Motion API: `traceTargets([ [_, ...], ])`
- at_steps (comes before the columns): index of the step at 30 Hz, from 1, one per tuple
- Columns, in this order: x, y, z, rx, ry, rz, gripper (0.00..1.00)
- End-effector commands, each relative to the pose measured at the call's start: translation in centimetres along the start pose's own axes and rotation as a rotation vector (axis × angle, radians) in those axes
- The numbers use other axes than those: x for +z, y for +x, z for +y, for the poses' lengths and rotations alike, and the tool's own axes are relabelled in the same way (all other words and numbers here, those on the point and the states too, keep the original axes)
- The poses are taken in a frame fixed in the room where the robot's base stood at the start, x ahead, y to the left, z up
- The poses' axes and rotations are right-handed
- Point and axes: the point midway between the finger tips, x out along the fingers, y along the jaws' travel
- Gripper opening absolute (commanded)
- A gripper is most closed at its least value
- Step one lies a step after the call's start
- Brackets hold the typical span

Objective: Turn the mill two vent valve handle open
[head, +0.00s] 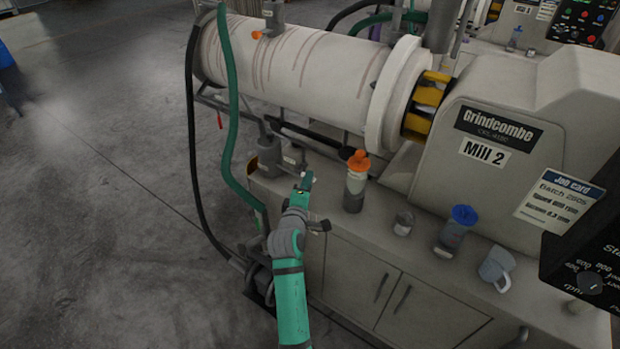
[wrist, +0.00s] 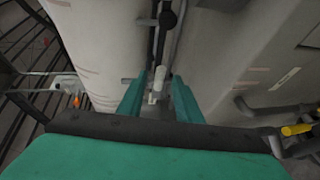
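Mill 2 (head: 487,152) carries a pale, streaked drum (head: 290,58) lying on its side. A small orange handle (head: 258,34) sits on the drum's upper left; no readable label tells whether it is the vent valve handle. A lever with a black knob (head: 358,160) shows below the drum, and a black knob (wrist: 167,19) also shows in the wrist view. My gripper (head: 305,181) is over the cabinet's left end, below the drum. In the wrist view its teal fingers (wrist: 159,82) stand apart, with a pale piece showing between them. Contact cannot be told.
An orange-capped bottle (head: 355,182) stands just right of my gripper. A small cup (head: 403,223), a blue-topped container (head: 456,230) and a mug (head: 496,268) stand farther right on the cabinet. A green hose (head: 230,110) hangs to the left.

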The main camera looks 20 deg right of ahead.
Motion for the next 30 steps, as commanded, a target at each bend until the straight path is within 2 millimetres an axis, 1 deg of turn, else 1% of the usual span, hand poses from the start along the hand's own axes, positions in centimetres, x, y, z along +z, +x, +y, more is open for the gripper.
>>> traceTargets([
  [1, 0.0, 0.9, 0.1, 0.0, 0.0, 0.0, 0.32],
  [3, -0.1, 1.8, 0.0, 0.0, 0.0, 0.0, 0.32],
  [9, 0.6, 3.6, 0.1, 0.001, 0.002, -0.007, 0.32],
  [13, 0.6, 4.0, 0.1, 0.001, 0.002, -0.008, 0.32],
  [19, 0.2, 3.9, 0.0, 0.001, 0.001, -0.002, 0.32],
  [20, 0.1, 3.8, 0.0, 0.001, 0.001, -0.001, 0.29],
  [21, 0.1, 3.8, 0.0, 0.0, 0.0, 0.0, 0.2],
  [23, 0.0, 3.8, 0.0, 0.0, 0.0, 0.001, 0.06],
  [24, -0.1, 3.8, 0.0, 0.0, 0.0, 0.001, 0.0],
  [30, -0.1, 3.8, 0.0, 0.0, -0.002, 0.001, 0.0],
])
